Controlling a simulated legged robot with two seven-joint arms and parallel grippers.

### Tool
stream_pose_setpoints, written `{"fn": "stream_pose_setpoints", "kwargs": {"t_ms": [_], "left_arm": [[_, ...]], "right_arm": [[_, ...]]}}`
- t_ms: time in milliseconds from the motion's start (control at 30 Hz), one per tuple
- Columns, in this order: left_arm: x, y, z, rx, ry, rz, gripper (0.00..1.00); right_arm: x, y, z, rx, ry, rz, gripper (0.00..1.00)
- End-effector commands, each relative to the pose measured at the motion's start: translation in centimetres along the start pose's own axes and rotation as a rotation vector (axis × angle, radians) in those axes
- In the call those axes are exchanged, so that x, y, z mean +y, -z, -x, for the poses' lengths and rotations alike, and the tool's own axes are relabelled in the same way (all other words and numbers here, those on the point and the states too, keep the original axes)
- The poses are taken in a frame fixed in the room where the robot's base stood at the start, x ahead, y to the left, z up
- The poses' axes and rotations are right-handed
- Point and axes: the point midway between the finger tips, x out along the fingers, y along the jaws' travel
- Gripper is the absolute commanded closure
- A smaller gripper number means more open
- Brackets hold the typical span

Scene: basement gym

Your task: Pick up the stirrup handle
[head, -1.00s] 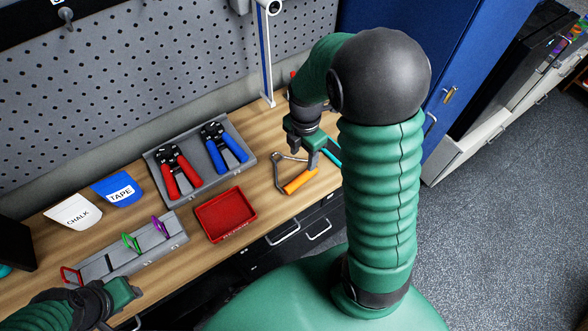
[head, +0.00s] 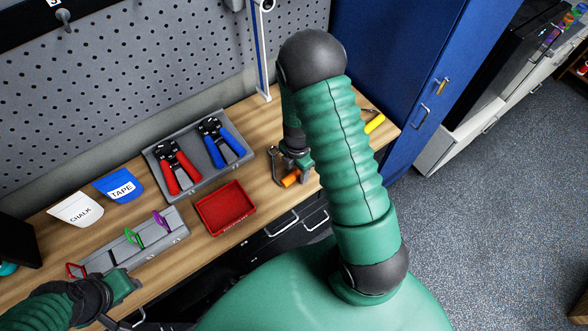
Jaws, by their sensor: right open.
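A stirrup handle with an orange grip (head: 291,179) lies on the wooden bench, to the right of the red tray. Its metal frame shows just left of my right gripper. My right gripper (head: 302,167) is open, down at the orange grip and covering part of it. I cannot tell whether they touch. Another handle with a yellow grip (head: 374,123) lies farther right, partly hidden by my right arm. My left gripper (head: 128,288) is at the lower left, near the bench's front edge; its fingers do not show clearly.
A red tray (head: 225,231) stands left of the orange handle. Behind it, a grey tray (head: 157,163) holds red and blue pliers. A grey rack (head: 175,232) holds coloured carabiners. Chalk and tape pouches lie at left. A blue cabinet (head: 410,75) stands at the right.

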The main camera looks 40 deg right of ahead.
Motion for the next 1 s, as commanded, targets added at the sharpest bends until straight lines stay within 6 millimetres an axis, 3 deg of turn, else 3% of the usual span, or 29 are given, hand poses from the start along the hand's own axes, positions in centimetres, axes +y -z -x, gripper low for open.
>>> {"fn": "stream_pose_setpoints", "kwargs": {"t_ms": [267, 667, 1000], "left_arm": [[0.01, -0.09, -0.34, 0.000, 0.000, 0.000, 0.64], [0.01, -0.06, -0.23, 0.000, 0.000, 0.000, 0.64], [0.01, -0.05, -0.21, 0.000, 0.000, 0.000, 0.64]], "right_arm": [[0.02, -0.04, -0.30, 0.000, 0.000, -0.001, 0.48], [0.04, 0.01, -0.19, 0.000, 0.001, 0.000, 1.00], [0.04, -0.02, -0.13, 0.000, 0.000, 0.000, 1.00]]}}
